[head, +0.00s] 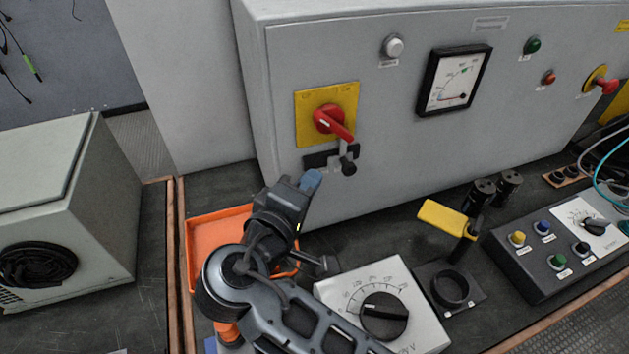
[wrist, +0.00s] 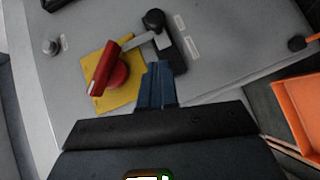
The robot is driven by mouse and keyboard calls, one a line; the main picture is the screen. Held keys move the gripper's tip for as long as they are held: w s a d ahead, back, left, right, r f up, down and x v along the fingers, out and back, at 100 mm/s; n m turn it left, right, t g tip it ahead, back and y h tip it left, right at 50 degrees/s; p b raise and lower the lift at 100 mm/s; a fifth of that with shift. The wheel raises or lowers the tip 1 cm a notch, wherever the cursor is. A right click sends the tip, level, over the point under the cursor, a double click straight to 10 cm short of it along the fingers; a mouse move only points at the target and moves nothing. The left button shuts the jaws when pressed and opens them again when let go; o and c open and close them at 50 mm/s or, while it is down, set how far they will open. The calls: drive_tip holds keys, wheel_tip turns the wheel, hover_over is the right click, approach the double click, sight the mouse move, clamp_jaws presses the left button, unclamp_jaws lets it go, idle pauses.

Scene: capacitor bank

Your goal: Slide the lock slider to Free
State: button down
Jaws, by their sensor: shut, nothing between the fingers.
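The lock slider (head: 348,167) has a round black knob on a small black track below the red switch handle (head: 333,121) on its yellow plate (head: 312,98). In the wrist view the slider knob (wrist: 153,19) stands at one end of the track (wrist: 175,52), and a grey tongue reaches from it toward the red handle (wrist: 103,68). My gripper (head: 312,178) is shut and empty, below and left of the knob in the head view. In the wrist view its blue fingertips (wrist: 155,68) point at the track, seemingly short of the knob. The label lettering is too small to read.
An orange tray (head: 207,228) lies beneath my arm. A dial box (head: 340,288), a black ring fixture (head: 480,297) and a yellow tag (head: 447,218) are to the right. The grey cabinet front (head: 385,150) stands behind.

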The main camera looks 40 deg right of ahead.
drive_tip(key=b+v, duration=0.1)
drive_tip(key=v, duration=0.7)
drive_tip(key=shift+a, duration=0.25)
